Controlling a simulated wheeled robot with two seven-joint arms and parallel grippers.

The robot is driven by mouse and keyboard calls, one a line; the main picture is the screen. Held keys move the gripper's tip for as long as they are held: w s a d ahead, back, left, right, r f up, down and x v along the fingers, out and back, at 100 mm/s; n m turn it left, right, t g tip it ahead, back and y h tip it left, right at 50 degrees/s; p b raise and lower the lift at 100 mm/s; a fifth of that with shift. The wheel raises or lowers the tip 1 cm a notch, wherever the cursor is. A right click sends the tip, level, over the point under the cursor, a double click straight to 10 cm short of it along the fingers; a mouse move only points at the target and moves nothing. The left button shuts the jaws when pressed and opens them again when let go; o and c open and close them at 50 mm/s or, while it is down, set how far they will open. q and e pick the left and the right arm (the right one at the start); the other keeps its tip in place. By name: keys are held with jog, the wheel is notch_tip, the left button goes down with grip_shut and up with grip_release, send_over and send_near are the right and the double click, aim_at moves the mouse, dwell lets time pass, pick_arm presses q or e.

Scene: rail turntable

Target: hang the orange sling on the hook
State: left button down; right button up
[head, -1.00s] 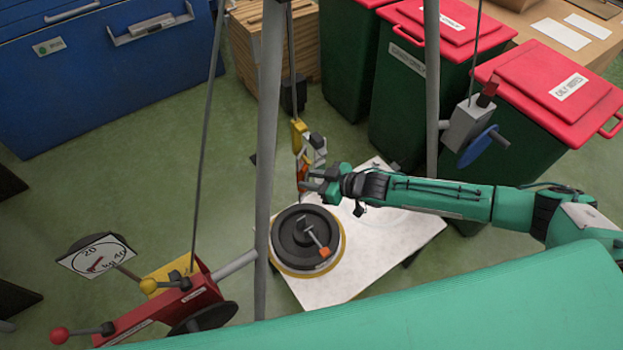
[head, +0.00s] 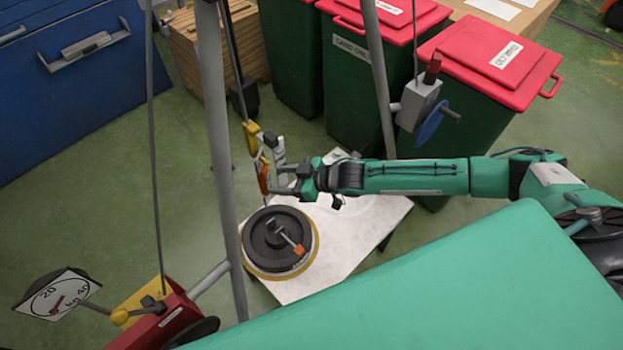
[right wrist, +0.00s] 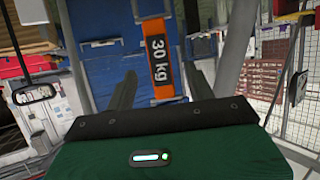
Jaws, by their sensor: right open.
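The orange sling (head: 263,180) is an upright orange strip just below the hook in the head view. In the right wrist view the sling (right wrist: 162,60) stands between the fingers and bears a dark "30 kg" label. The hook (head: 278,150) is a grey piece by a yellow block on a dark hanging line. I cannot tell whether the sling's top sits on the hook. My right gripper (head: 274,182) is open at the sling; its fingers (right wrist: 162,90) stand apart on either side of it. My left gripper is not in view.
A dark round weight (head: 262,256) with an orange-tipped handle lies on a white platform (head: 350,222) below the gripper. Grey poles (head: 222,150) rise left and right. A red winch box (head: 165,322) and a dial (head: 58,296) are at lower left. Red-lidded bins (head: 490,60) stand behind.

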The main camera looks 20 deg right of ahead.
jog(key=b+v, duration=0.2)
jog(key=v, duration=0.8)
jog(key=shift+r, duration=0.2)
jog(key=shift+s+d, duration=0.1)
jog(key=shift+d, duration=0.05)
jog(key=s+a+m+h, duration=0.1)
jog(key=s+a+h, duration=0.15)
jog(key=a, duration=0.35)
jog(key=s+a+m+h, duration=0.1)
jog(key=s+a, duration=0.3)
jog(key=a, duration=0.3)
jog(key=s+d+f+m+g+h, duration=0.2)
jog(key=s+d+f+m+h, duration=0.15)
jog(key=s+d, duration=0.4)
jog(key=s+d+f+m+g+h, duration=0.2)
jog(key=s+d+m+g+h, duration=0.15)
jog(key=s+d, duration=0.45)
notch_tip(320, 180, down, 32)
jog(key=s, duration=0.1)
jog(key=s+d+f+n+g, duration=0.1)
jog(key=s+d+f+g, duration=0.1)
jog(key=s+f, duration=1.6)
jog(key=shift+s+d, duration=0.35)
jog(key=shift+s, duration=0.3)
